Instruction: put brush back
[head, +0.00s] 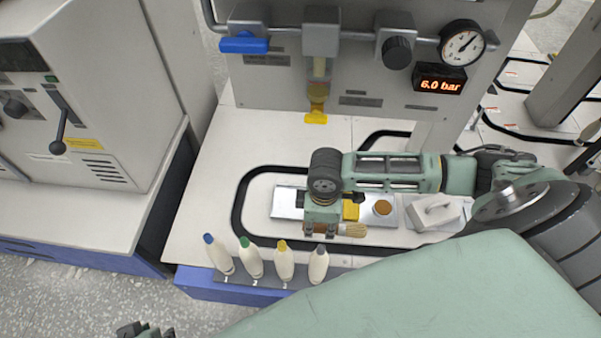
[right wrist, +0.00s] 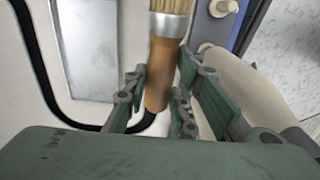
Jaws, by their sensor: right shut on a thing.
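My right gripper (head: 322,224) is shut on a brush. The brush's pale bristles (head: 353,230) stick out to the right of the gripper in the head view. In the right wrist view the brown wooden handle (right wrist: 160,72) stands between the green fingers (right wrist: 160,98), with a metal collar and bristles at the top edge. The gripper hides most of the handle in the head view. It hangs over the near part of the bench, behind the bottles. Part of my left gripper (head: 146,331) shows at the bottom edge, too cut off to read.
Several white bottles (head: 251,262) with coloured tips stand in a row at the bench's front edge, close to my right gripper. A metal plate (head: 285,204) with a yellow piece and a round brown-topped item lies behind. A pale handled block (head: 435,212) is to the right.

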